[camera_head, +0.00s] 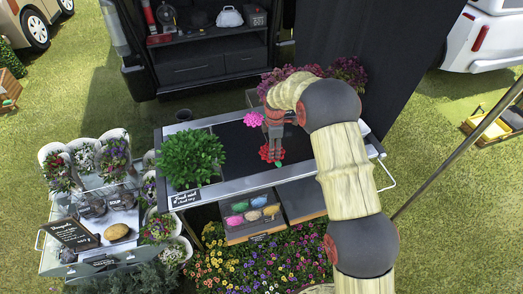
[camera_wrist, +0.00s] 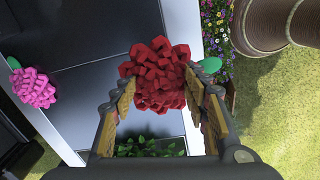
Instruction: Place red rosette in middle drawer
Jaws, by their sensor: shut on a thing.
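The red rosette (camera_head: 271,154), a bunched flower with a green leaf, is held in my gripper (camera_head: 272,145) above the front part of the dark tabletop (camera_head: 238,150). In the wrist view the red rosette (camera_wrist: 158,75) sits between the two fingers of my gripper (camera_wrist: 160,95), which are shut on it. Below the table's front edge, an open drawer or tray (camera_head: 232,238) holds several coloured pieces. A dark, flat, empty-looking compartment (camera_head: 303,200) is to its right. I cannot tell which of these is the middle drawer.
A pink rosette (camera_head: 253,119) lies on the tabletop behind the red one. A leafy green plant (camera_head: 190,158) and a small black sign (camera_head: 186,198) stand at the table's left. A flower stand (camera_head: 100,225) is farther left. Flowers grow below the table's front.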

